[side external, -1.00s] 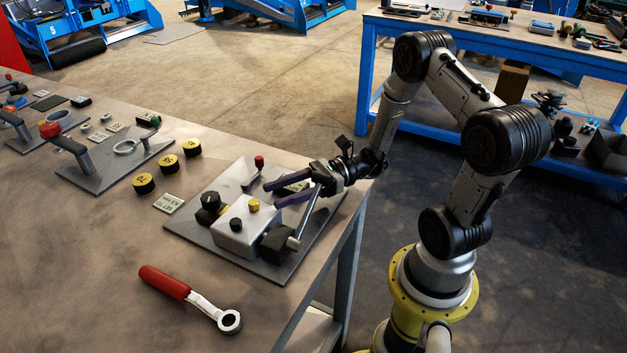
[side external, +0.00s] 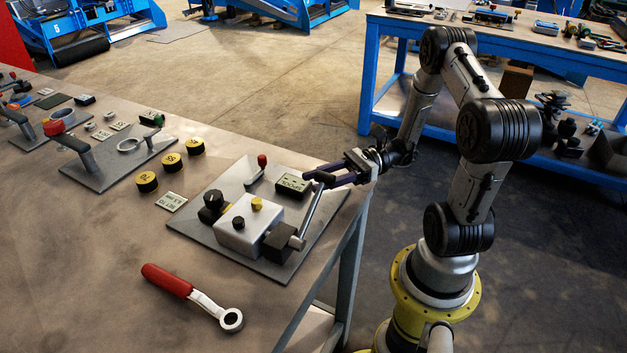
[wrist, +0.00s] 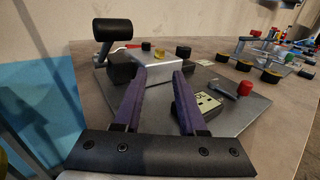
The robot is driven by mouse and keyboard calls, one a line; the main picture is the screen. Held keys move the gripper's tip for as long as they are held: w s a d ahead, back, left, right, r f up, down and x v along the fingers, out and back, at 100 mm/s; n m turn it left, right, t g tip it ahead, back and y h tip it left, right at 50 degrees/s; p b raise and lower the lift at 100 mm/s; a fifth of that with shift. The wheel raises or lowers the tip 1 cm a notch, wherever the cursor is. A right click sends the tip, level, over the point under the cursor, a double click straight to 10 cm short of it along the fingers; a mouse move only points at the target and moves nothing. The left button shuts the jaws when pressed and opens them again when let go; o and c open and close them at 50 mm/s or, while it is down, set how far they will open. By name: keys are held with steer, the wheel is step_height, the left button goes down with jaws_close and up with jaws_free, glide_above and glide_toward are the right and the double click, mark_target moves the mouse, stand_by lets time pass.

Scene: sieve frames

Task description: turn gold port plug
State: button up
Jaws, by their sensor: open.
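The gold port plug (side external: 257,204) is a small gold knob on top of a silver-white block (side external: 238,232), beside a black knob (side external: 238,223). In the wrist view the plug (wrist: 160,53) shows on the block's top, ahead of and between my fingers. My gripper (side external: 318,179) has purple fingers, open and empty, at the right edge of the fixture plate, apart from the plug. In the wrist view both fingers (wrist: 160,74) point toward the block. Neither finger appears to touch the plug.
A metal crank rod (side external: 308,213) rises from a black block near my fingers; its black handle (wrist: 112,29) shows in the wrist view. A display (side external: 292,185) and red-tipped lever (side external: 260,165) stand on the plate. A red-handled ring wrench (side external: 193,296) lies in front.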

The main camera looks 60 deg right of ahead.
mark_target(262, 200)
steer(key=x, duration=1.4)
steer(key=shift+w+a+f, duration=0.1)
steer(key=shift+w+a, duration=0.1)
steer(key=shift+a, duration=0.1)
steer(key=shift+c, duration=0.2)
jaws_close()
